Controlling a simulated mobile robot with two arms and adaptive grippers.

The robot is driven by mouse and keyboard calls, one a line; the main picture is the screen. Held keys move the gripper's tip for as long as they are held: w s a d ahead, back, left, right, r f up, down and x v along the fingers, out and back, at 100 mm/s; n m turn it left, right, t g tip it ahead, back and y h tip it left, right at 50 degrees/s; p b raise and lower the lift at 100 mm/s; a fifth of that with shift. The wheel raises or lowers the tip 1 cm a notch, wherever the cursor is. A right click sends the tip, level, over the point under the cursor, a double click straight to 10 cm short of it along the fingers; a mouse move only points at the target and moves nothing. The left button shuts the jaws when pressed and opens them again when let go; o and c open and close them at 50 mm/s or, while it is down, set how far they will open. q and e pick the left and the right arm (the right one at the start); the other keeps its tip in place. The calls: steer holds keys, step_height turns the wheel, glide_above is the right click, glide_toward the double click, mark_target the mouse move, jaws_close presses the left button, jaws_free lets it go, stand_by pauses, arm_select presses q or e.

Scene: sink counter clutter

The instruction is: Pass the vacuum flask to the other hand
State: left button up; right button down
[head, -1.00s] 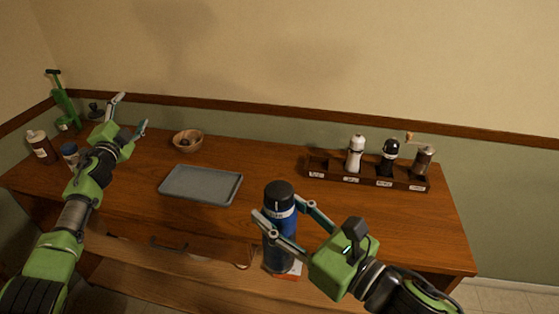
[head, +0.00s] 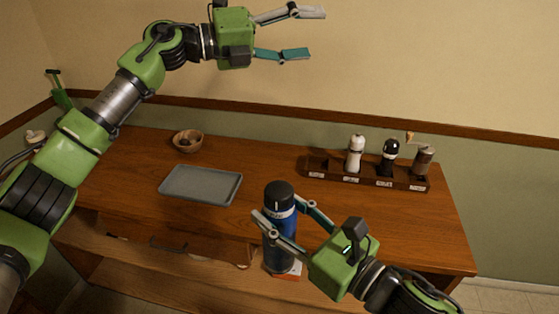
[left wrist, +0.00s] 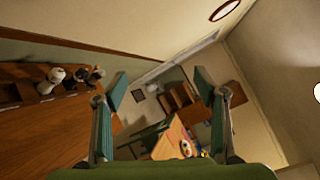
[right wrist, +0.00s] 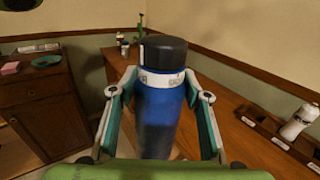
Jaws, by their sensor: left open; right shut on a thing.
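The vacuum flask (head: 281,235) is blue with a black lid and a white band. It is upright at the front of the wooden counter in the head view. My right gripper (head: 279,210) is shut on its upper body, a finger on each side. In the right wrist view the flask (right wrist: 160,105) fills the space between the fingers. My left gripper (head: 303,34) is open and empty, high in front of the wall, well above and apart from the flask. Its spread fingers also show in the left wrist view (left wrist: 160,90).
A grey tray (head: 200,198) lies on the counter, left of the flask. A wooden bowl (head: 188,140) stands behind it. A dark rack (head: 320,170) with a white mill, a black mill and a grinder stands at the back right. The counter between tray and rack is clear.

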arm_select(q)
steer(key=s+d+f+m+g+y, duration=0.2)
steer(key=s+d+m+g+y, duration=0.25)
steer(key=s, duration=0.45)
arm_select(e)
steer(key=shift+r, duration=0.1)
arm_select(q)
steer(key=m+y, duration=0.6)
steer(key=y, duration=0.7)
glide_toward(279, 216)
steer(key=w, duration=0.1)
steer(key=w+f, duration=0.1)
steer(key=shift+w+d+h, duration=0.15)
steer(key=shift+w+h, duration=0.1)
steer(key=shift+f, duration=0.15)
step_height(279, 216, down, 12)
steer(key=shift+r, duration=0.15)
